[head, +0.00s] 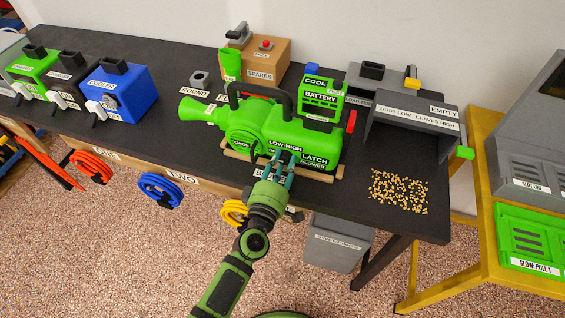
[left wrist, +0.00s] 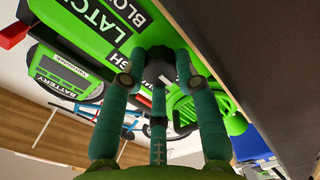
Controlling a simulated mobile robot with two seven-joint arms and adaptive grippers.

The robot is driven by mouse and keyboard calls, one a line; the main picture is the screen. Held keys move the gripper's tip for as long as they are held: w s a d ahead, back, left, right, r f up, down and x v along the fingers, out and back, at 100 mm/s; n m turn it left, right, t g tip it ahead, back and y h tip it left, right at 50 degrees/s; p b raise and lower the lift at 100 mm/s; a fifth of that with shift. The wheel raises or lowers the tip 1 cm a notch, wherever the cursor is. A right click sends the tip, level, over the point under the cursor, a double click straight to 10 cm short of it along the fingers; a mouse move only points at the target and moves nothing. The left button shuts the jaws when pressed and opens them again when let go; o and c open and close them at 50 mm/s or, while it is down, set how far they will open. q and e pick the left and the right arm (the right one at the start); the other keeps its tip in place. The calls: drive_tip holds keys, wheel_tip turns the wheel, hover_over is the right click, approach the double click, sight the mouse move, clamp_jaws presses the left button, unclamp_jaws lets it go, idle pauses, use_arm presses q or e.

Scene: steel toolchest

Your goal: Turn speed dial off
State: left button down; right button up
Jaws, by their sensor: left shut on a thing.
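The green blower (head: 255,124) rests on the dark workbench, its side labelled low, high and latch. My left gripper (head: 284,158) reaches its near side, just below the low and high label. In the left wrist view its teal fingers (left wrist: 160,72) are closed around a dark round knob (left wrist: 160,67), which looks like the speed dial. The dial's pointer is hidden, so I cannot tell its setting. In the head view the gripper covers the dial. My right gripper is not in view.
A green battery (head: 320,98) labelled cool sits at the blower's back. A grey dust tray (head: 412,125) and a patch of tan pellets (head: 398,191) lie to the right. Green, black and blue boxes (head: 117,90) stand at the left. A grey bin (head: 337,243) stands below the bench.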

use_arm(q)
drive_tip(key=c, duration=0.9)
unclamp_jaws()
drive_tip(key=shift+s+f, duration=0.15)
drive_tip(key=shift+s+a, duration=0.1)
drive_tip(key=shift+s, duration=0.2)
drive_tip(key=v, duration=0.7)
drive_tip(key=shift+r, duration=0.3)
